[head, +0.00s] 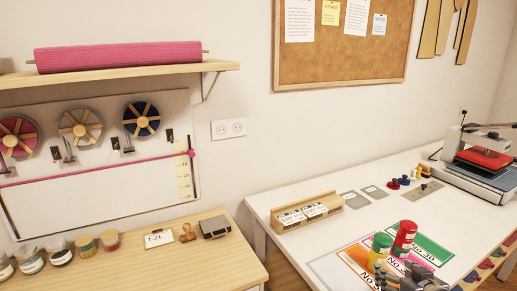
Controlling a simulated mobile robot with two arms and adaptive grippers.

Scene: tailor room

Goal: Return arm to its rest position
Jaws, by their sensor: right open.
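My right gripper (397,273) shows at the bottom edge of the head view, over the front of the white table (290,202). It is open, and only its grey finger parts show. I cannot tell whether the gripper touches the green container. The rest of the right arm is out of the picture. My left gripper is not in view.
Coloured sheets (432,250) lie under the containers. A wooden holder with cards (307,212) stands at the table's left. A press (478,160) stands at the back right. A wooden bench (215,255) with several jars is at the left, below a shelf (120,76).

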